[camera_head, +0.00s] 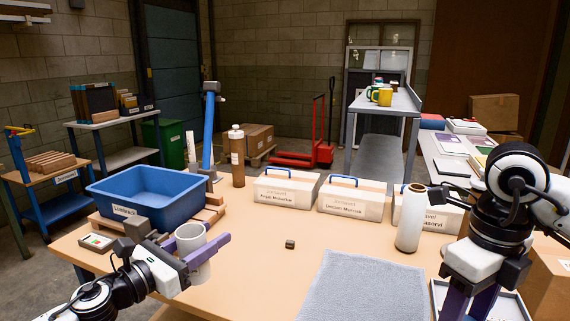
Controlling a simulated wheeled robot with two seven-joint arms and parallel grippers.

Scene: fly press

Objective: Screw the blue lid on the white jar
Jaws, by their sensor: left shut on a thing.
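A white open-topped cylindrical vessel, which looks like the white jar (191,238), is upright at the front left of the table. My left gripper (206,251) is shut on it, with its purple fingers on either side of the wall. I cannot tell whether its base touches the table. I see no blue lid in this view. My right gripper (467,305) points down at the lower right. Its purple fingers run out of the picture, so their gap and anything between them are hidden.
A grey mat (362,288) lies at the table's front. A white bottle (410,218) stands behind it, before several labelled white boxes (286,190). A blue bin (150,196) is at the left, and a small dark block (290,244) lies mid-table. The table around the block is clear.

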